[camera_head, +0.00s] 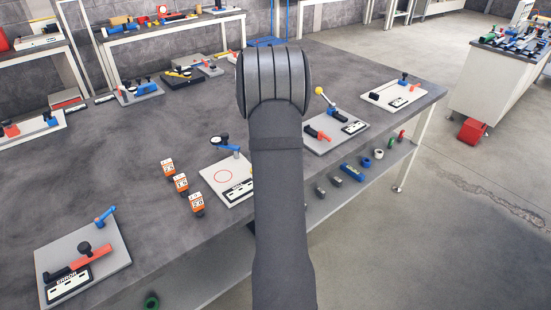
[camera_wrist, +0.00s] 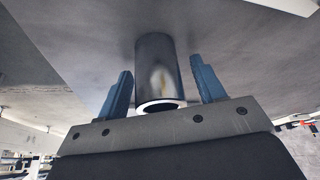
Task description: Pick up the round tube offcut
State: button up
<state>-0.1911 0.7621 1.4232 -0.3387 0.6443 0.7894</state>
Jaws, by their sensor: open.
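In the wrist view, the round tube offcut (camera_wrist: 155,72) is a smooth metal cylinder with its pale open rim facing my gripper's body. Its far end meets a grey surface. My gripper (camera_wrist: 161,67) is open, with one blue finger on each side of the tube. A gap shows between each finger and the tube; I see no contact. In the head view, my arm covers the middle of the picture, and neither my gripper nor the tube can be made out.
The grey table (camera_head: 130,180) holds several fixture plates, including one with a red lever (camera_head: 92,257) at front left. Orange number blocks (camera_head: 181,184) stand near the middle. Small coloured parts, including a blue one (camera_head: 351,173), lie along a lower shelf at the front edge.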

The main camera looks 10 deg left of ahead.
grip_shut()
jog(key=shift+r, duration=0.1)
